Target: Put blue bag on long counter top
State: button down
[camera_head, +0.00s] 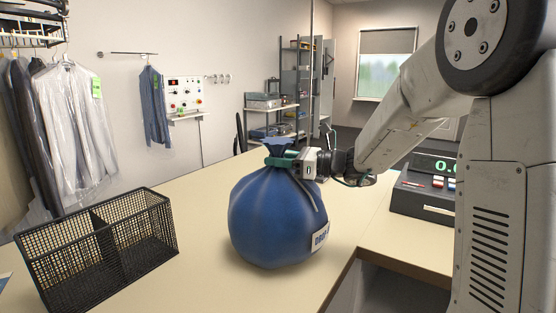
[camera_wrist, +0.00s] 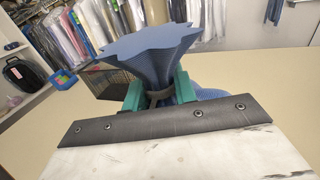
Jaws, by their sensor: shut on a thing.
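The blue bag (camera_head: 275,222) is a round, full sack with a tied neck and a white label at its lower right. In the head view it is upright at the long counter top (camera_head: 190,195); whether its base touches the surface I cannot tell for sure. My gripper (camera_head: 284,158) is shut on its neck from the right. In the wrist view, the green fingertips of my gripper (camera_wrist: 160,95) clamp the tied neck of the blue bag (camera_wrist: 150,48), with the flared top above them. Most of the bag's body is hidden there.
A black wire basket (camera_head: 100,240) with a divider stands on the counter to the left. A register with a green display (camera_head: 430,190) stands at the right. Clothes in plastic (camera_head: 75,115) hang at the left. The counter behind the bag is clear.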

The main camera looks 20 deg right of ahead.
jog(key=c, duration=1.1)
grip_release()
jog(key=shift+f, duration=0.1)
